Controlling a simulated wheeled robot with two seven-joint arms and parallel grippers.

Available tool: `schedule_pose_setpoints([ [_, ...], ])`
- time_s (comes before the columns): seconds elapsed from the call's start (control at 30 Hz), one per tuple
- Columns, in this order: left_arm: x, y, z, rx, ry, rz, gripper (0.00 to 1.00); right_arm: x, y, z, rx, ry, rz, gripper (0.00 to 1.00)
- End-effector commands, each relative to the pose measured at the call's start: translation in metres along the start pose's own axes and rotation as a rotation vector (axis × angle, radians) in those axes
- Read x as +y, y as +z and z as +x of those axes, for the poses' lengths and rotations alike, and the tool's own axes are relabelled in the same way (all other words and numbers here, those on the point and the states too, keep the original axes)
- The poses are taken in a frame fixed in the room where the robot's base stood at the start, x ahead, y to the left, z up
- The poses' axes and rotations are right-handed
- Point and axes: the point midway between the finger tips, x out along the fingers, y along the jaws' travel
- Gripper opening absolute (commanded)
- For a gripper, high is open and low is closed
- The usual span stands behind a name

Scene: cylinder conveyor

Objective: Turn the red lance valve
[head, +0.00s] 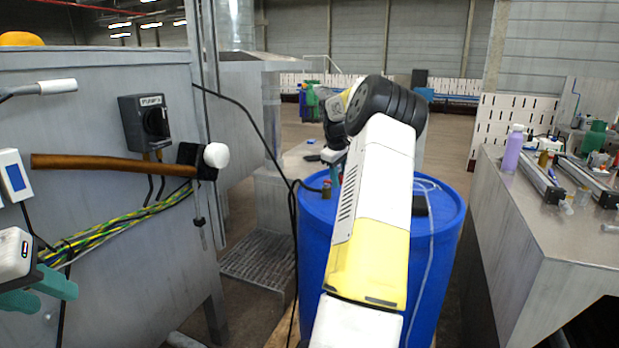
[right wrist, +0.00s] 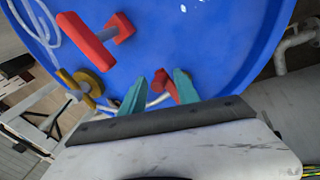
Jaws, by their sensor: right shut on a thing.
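The blue drum (head: 440,245) stands in the middle of the head view, and its lid (right wrist: 215,45) fills most of the right wrist view. My right gripper (right wrist: 159,88) has its teal fingers on either side of a small red handle (right wrist: 162,86) over the lid and is shut on it. I take this handle to be the red lance valve; its lower part is hidden. In the head view my right arm covers much of the drum, and the right gripper (head: 334,170) shows at the drum's far left rim. My left gripper (head: 40,293) is at the left edge, its teal fingers apart and empty.
A larger red T-shaped handle (right wrist: 95,40) and a brass fitting (right wrist: 84,84) are on the lid beside my right gripper. A metal cabinet (head: 110,260) with a hammer (head: 115,165) stands left. A steel bench (head: 530,225) with bottles stands right. Black cables run to the drum.

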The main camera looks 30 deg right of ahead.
Motion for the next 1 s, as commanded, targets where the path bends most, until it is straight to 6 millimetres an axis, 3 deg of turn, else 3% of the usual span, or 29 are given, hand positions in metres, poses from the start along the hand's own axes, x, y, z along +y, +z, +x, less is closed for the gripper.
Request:
schedule_pose_setpoints([
  [0.13,0.0,0.0,0.0,0.0,0.0,0.0,0.36,0.004,0.0,-0.003,0.005,0.012,0.003,0.23],
  [0.43,0.0,0.0,0.0,0.0,0.0,0.0,0.36,-0.008,0.003,-0.007,0.004,0.009,0.002,0.14],
  [1.0,0.0,0.0,0.0,0.0,0.0,0.0,0.36,-0.023,0.003,-0.009,0.001,0.001,-0.001,0.12],
])
